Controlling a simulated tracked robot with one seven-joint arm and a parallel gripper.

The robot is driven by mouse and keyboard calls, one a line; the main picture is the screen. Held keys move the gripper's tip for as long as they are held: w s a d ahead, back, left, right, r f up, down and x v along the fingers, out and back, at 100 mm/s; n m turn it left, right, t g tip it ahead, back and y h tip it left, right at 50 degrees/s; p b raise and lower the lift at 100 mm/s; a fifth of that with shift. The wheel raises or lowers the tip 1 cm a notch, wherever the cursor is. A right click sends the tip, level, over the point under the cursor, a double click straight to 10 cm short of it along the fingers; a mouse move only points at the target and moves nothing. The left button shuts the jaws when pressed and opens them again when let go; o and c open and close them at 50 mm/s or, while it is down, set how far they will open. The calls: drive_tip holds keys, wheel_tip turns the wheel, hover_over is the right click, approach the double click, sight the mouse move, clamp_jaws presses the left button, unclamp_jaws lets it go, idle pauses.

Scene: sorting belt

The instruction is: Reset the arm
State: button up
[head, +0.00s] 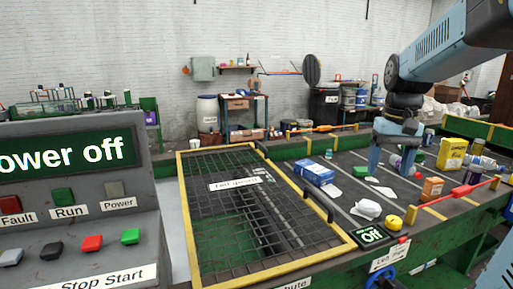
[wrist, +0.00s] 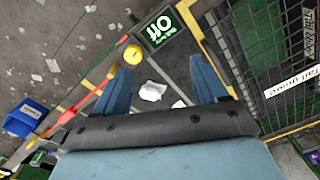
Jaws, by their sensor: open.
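My gripper (head: 392,160) hangs from my blue arm over the right part of the sorting belt (head: 345,189) in the head view, fingers pointing down. In the wrist view my gripper (wrist: 161,75) shows two blue fingers spread apart with nothing held between them. A crumpled white piece (wrist: 152,91) appears between the fingers in that view, below them on the belt. The height of the fingertips above the belt is hard to tell.
A control panel (head: 70,215) reading "Power off" stands at the left. An "Off" sign (head: 370,234) is at the belt's front edge.

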drive_tip(key=s+a+t, duration=0.2)
drive_tip(key=s+a, duration=0.2)
drive_tip(key=s, duration=0.2)
drive_tip(key=s+a+f+n+t, duration=0.1)
drive_tip(key=s+a+t, duration=0.2)
drive_tip(key=s, duration=0.4)
drive_tip(key=shift+a+n+t, duration=0.3)
drive_tip(key=shift+a, duration=0.25)
drive_tip(key=shift+s, duration=0.1)
drive_tip(key=shift+c, duration=0.3)
